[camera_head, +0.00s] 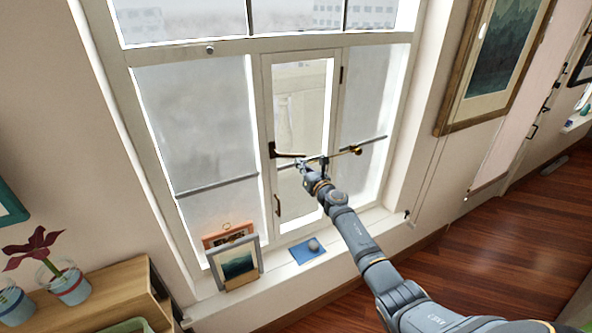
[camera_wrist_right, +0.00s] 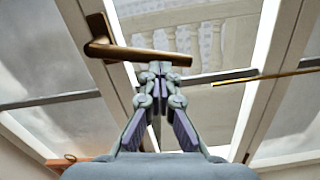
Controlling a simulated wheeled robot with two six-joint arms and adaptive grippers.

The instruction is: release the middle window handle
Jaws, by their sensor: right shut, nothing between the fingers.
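The middle window handle (camera_head: 286,153) is a dark bronze lever on the left side of the narrow middle casement (camera_head: 265,110). In the right wrist view the handle (camera_wrist_right: 135,53) points sideways to the right from its base plate on the frame. My right gripper (camera_head: 305,164) is at the right end of the lever, and its fingers are shut and empty. In the right wrist view the fingertips (camera_wrist_right: 157,70) are just below the lever's free end; I cannot tell whether they touch it. My left gripper is not in view.
Small framed pictures (camera_head: 238,262) and a blue card with a grey stone (camera_head: 314,244) are on the sill. A rod with a gold end (camera_head: 356,150) is right of the gripper. A wooden cabinet with potted plants (camera_head: 70,287) stands at lower left.

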